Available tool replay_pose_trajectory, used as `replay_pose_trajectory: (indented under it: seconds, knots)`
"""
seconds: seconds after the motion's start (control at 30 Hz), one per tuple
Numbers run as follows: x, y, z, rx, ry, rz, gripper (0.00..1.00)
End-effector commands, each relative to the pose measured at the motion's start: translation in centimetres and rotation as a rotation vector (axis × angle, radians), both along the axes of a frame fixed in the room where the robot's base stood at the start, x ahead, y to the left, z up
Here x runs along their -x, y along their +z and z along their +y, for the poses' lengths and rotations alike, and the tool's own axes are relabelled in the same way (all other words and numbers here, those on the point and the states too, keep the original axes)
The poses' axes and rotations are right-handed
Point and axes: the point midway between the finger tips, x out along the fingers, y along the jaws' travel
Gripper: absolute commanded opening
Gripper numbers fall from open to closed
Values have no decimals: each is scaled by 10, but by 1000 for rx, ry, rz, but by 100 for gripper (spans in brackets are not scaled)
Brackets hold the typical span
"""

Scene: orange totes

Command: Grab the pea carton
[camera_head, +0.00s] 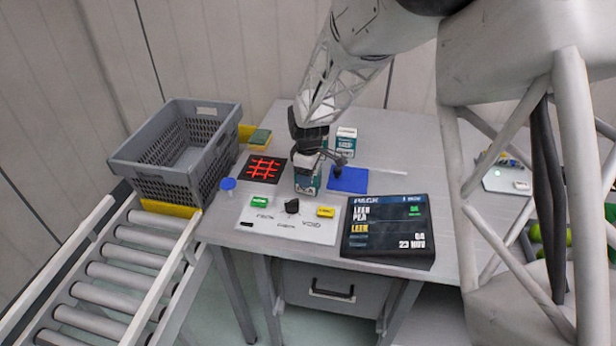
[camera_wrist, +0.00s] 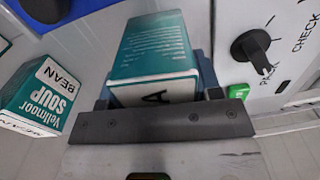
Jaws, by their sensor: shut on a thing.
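A teal and white carton (camera_head: 307,183) stands upright at the middle of the table, just behind the white control panel. My gripper (camera_head: 318,160) is over it from above and shut on it. In the wrist view the same teal carton (camera_wrist: 155,50) sits between the dark jaws of my gripper (camera_wrist: 160,98). Its label is mostly hidden by the near jaw; only a letter "A" shows. I cannot tell whether its base touches the table. A second teal carton (camera_wrist: 42,98), marked "Vellmoor SOUP BEAN", lies to the left in the wrist view, apart from the jaws.
Another carton (camera_head: 346,141) stands behind my gripper. A blue square (camera_head: 348,180) and a black mat with a red grid (camera_head: 262,169) flank it. The control panel (camera_head: 285,228) and a dark display (camera_head: 388,228) are in front. A grey crate (camera_head: 180,150) is left.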

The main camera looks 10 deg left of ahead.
Motion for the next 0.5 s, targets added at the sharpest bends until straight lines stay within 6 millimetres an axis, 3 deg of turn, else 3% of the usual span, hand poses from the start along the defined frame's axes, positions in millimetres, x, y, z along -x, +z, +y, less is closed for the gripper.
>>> replay_pose_trajectory:
  seconds: [0.27, 0.5]
  knots:
    - [0, 10, 0, -1, 0, -2, 26]
    - [-1, 37, 0, -2, 0, -3, 26]
